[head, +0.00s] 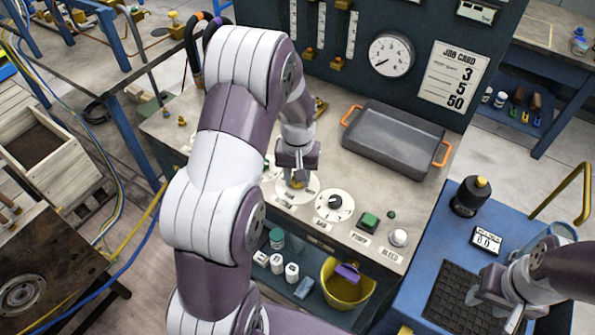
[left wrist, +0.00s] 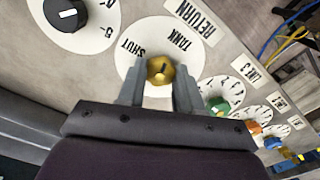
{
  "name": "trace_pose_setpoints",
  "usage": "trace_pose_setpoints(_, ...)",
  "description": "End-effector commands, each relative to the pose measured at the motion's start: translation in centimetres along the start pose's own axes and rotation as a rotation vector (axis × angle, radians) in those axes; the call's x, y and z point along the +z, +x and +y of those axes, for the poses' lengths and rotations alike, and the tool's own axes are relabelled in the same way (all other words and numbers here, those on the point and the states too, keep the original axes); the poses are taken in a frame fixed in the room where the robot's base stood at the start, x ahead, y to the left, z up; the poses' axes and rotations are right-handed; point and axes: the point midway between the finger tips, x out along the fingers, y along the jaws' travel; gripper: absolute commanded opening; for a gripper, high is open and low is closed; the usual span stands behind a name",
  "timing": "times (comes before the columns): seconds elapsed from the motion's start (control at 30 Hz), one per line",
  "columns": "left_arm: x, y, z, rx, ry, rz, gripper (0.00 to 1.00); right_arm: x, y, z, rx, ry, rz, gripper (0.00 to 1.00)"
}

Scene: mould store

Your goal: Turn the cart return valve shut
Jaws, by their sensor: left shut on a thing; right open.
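The return valve is a brass knob (left wrist: 160,70) on a round white dial plate (left wrist: 144,30) marked SHUT and TANK, beside a RETURN label (left wrist: 190,18) in the left wrist view. My left gripper (left wrist: 154,92) is shut on this knob, one finger on each side. In the head view my left gripper (head: 297,178) reaches down to the bench panel and mostly hides the knob; the plate (head: 283,193) shows around it. The knob's mark seems to point between SHUT and TANK, but I cannot tell exactly. My right gripper (head: 492,305) is open and empty above the blue cart.
A black knob with a scale (head: 335,205), a green button (head: 368,221) and a white bleed knob (head: 398,238) lie right of the valve. Green (left wrist: 217,105), orange (left wrist: 254,127) and blue (left wrist: 272,142) knobs sit close by. A grey tray (head: 393,140) stands behind.

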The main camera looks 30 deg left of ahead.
Motion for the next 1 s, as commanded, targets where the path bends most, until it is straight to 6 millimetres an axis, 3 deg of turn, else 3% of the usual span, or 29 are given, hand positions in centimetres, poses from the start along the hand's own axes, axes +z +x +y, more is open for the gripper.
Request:
trace_pose_setpoints(0.3,-0.1,-0.4,0.0,0.001,-0.299,0.004,0.04,-0.2,-2.1,0.0,0.000,0.000,0.000,0.43)
trace_pose_setpoints(1.0,-0.2,-0.3,0.0,0.004,-0.954,0.006,0.04,-0.6,-5.0,0.0,0.000,0.000,0.000,0.43)
